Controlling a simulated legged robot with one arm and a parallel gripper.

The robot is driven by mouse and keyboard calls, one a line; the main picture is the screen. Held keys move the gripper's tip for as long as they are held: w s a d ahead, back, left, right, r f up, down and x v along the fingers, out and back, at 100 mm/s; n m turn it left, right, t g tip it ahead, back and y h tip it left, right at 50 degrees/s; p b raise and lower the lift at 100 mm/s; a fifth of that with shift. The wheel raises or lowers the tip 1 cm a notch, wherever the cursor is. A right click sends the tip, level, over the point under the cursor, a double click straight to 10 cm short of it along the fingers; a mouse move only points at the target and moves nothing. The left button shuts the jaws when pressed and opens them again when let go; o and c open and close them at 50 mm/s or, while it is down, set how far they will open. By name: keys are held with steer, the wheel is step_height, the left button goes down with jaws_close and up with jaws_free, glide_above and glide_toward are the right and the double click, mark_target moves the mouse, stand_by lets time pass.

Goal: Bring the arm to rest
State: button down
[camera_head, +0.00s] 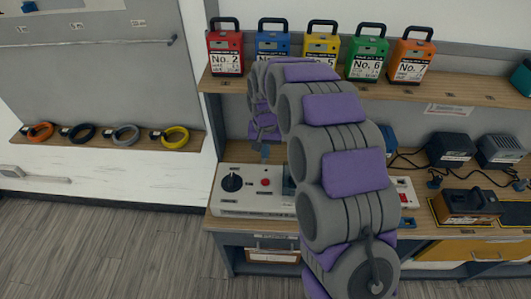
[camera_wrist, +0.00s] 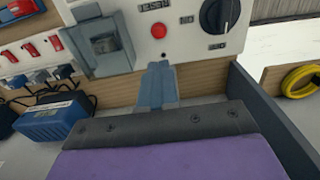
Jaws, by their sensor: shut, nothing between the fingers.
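My arm, in grey and purple segments, rises from the bottom of the head view, arches up and bends down in front of the bench. My gripper (camera_head: 265,152) hangs at its far end, small and partly hidden behind nearer arm segments. In the wrist view the blue-grey fingers of my gripper (camera_wrist: 158,68) are together with nothing held. They point toward the white test unit (camera_wrist: 175,30) with a black dial and red button. I cannot tell whether the fingertips touch it.
Several numbered battery packs, such as the red No. 2 (camera_head: 225,50), stand on the upper shelf (camera_head: 460,92). Cable rings (camera_head: 127,133) lie on the left wall ledge. Chargers (camera_head: 452,149) and a black-and-brown device (camera_head: 468,203) sit at the right. Floor (camera_head: 120,255) at left is clear.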

steer(key=shift+a, duration=0.15)
stand_by(0.4)
steer(key=s+d+r+g, duration=0.1)
steer(key=s+d+r, duration=0.4)
steer(key=s, duration=0.4)
steer(key=s+d+r, duration=0.5)
steer(key=s, duration=0.4)
steer(key=s+d, duration=0.3)
steer(key=s, duration=0.8)
steer(key=s+d+r+g, duration=0.1)
steer(key=s+d, duration=0.1)
steer(key=s, duration=0.9)
steer(key=shift+s+d, duration=0.2)
steer(key=shift+d, duration=0.2)
